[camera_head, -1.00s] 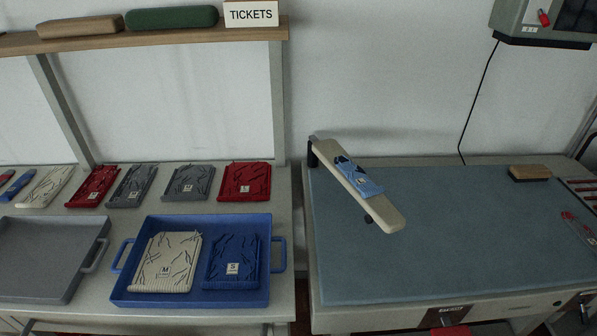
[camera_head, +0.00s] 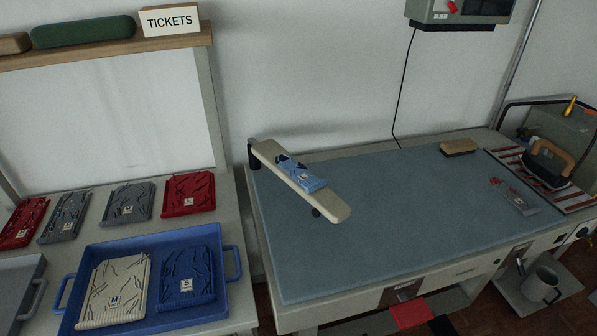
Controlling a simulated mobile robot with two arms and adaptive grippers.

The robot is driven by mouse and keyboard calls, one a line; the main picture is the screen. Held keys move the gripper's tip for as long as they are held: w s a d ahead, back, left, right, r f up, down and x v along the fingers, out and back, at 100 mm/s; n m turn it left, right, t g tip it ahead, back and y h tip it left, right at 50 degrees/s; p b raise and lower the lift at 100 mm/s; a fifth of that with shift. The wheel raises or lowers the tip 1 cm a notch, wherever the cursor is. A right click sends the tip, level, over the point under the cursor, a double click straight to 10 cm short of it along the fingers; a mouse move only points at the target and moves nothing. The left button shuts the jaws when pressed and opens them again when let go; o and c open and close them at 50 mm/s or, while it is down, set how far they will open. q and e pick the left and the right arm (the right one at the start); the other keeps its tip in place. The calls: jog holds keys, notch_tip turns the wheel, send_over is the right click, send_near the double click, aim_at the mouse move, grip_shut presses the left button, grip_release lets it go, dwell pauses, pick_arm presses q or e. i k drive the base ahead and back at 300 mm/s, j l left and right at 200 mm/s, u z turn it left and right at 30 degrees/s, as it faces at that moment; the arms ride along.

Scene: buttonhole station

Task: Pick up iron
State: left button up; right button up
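The iron (camera_head: 548,163) is at the far right of the head view. It has a dark body and a tan handle, and it sits on a red-and-white striped rest (camera_head: 507,164) at the right end of the pressing table. Neither of my grippers shows in the view.
The blue-grey pressing table (camera_head: 390,229) carries a sleeve board (camera_head: 332,206) with a small blue knit, a brush (camera_head: 458,147) and a small clear item with red parts (camera_head: 513,194). A blue tray (camera_head: 229,307) with two folded knits is at left. The table's middle is clear.

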aim_at(547, 170)
jog(key=i+l+z, duration=0.1)
jog(key=z, duration=1.4)
jog(key=i+l, duration=0.15)
